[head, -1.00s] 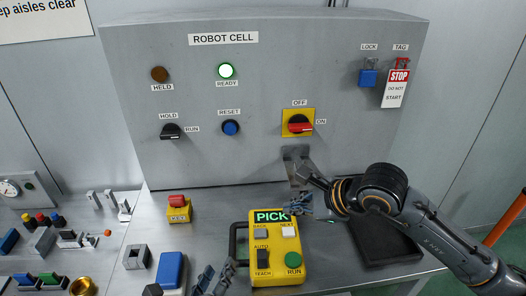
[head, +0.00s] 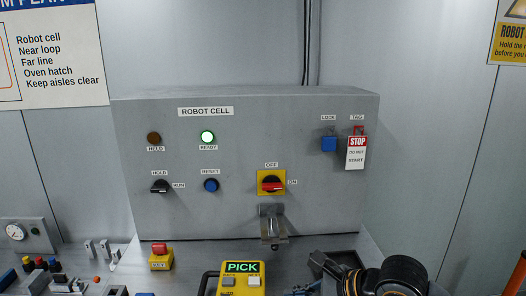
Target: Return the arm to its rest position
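My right arm comes in at the bottom right, with its dark, orange-ringed wrist low in the head view. Its gripper (head: 304,289) shows only in part at the bottom edge, just right of the yellow pendant (head: 257,281). The fingertips are cut off or too small to tell open from shut. I see nothing held in it. My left gripper is out of view. The grey robot cell panel (head: 240,222) stands behind, with the green READY lamp (head: 207,137) lit and the red-handled switch (head: 271,185) toward ON.
A metal bracket (head: 272,226) juts from the panel's lower front. A blue lock (head: 329,144) and a STOP tag (head: 357,152) hang on the panel.

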